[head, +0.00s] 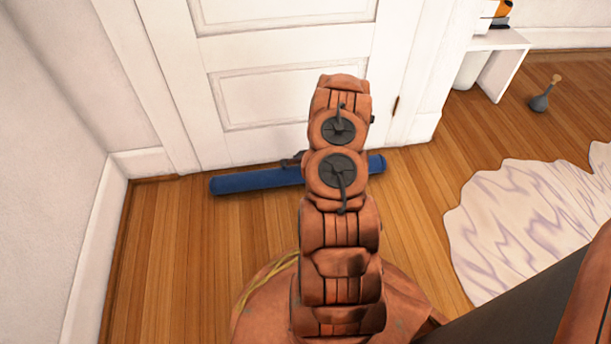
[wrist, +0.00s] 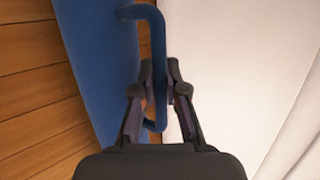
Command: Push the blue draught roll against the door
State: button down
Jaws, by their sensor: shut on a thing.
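The blue draught roll (head: 250,180) lies on the wood floor along the foot of the white door (head: 285,95). My arm hides its middle in the head view. In the wrist view the roll (wrist: 95,55) runs along the left, with a blue loop handle (wrist: 148,12) on its door-facing side. My gripper (wrist: 160,80) is shut on that handle, with the white door surface (wrist: 240,70) close on the right. In the head view the gripper is mostly hidden behind my arm. I cannot tell whether the roll touches the door.
A white wall with baseboard (head: 88,260) bounds the left side. A pale patterned rug (head: 540,225) lies at right. A grey plunger-like object (head: 541,98) and a small white table (head: 505,65) stand at the upper right. Bare floor lies in front of the roll.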

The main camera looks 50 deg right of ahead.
aim_at(293, 147)
jog(key=shift+w+d, duration=0.5)
jog(key=shift+w, duration=0.2)
jog(key=shift+w+d, duration=0.45)
jog(key=shift+w, duration=0.2)
jog(key=shift+w+d, duration=0.15)
jog(key=shift+w+d+r, duration=0.1)
jog(key=shift+w+d, duration=0.5)
jog(key=shift+w, duration=0.25)
jog(key=shift+w+d, duration=0.2)
jog(key=shift+w+d, duration=0.1)
jog(key=c, duration=1.2)
grip_release()
jog(key=shift+d, duration=0.1)
jog(key=shift+o, duration=0.3)
jog(key=shift+a, duration=0.2)
